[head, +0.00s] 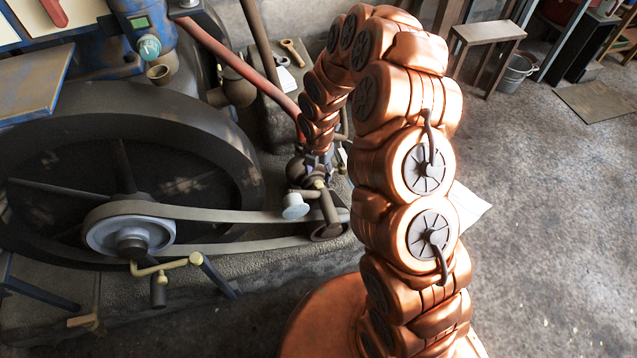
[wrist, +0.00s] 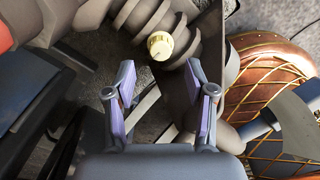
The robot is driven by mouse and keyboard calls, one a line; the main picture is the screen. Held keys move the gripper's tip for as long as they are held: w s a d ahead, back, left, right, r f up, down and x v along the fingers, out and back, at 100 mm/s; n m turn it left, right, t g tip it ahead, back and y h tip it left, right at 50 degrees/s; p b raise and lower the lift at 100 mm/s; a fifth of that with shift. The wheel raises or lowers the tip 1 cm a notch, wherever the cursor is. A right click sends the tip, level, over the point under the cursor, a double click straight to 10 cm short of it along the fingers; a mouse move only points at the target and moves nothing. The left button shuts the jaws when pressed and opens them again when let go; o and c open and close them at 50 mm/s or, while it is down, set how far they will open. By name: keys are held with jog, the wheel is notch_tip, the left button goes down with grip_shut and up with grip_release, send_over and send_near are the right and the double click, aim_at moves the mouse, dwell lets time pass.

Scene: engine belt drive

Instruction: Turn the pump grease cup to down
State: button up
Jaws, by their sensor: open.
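My gripper (wrist: 160,82) is open in the wrist view, its two purple-padded fingers apart with nothing between them. A small round cream-yellow knob (wrist: 159,46), which looks like the pump grease cup, sits just beyond the fingertips on a grey ribbed body. It is apart from both fingers. In the head view my copper arm reaches down to the pump (head: 325,215), and my gripper there is small and partly hidden. A pale blue round cap (head: 295,206) sits at the pump beside it. I cannot tell which way the grease cup points.
A large dark flywheel (head: 215,150) stands left of the pump. A flat belt (head: 225,214) runs from a grey pulley (head: 105,236) to the pump. A yellow crank handle (head: 165,266) sticks out below. A red pipe (head: 235,65) slants above. The floor at right is mostly clear.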

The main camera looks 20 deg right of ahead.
aim_at(319, 183)
notch_tip(319, 183, down, 6)
jog(key=shift+r+b, duration=0.15)
jog(key=shift+b, duration=0.2)
grip_shut()
dwell(0.4)
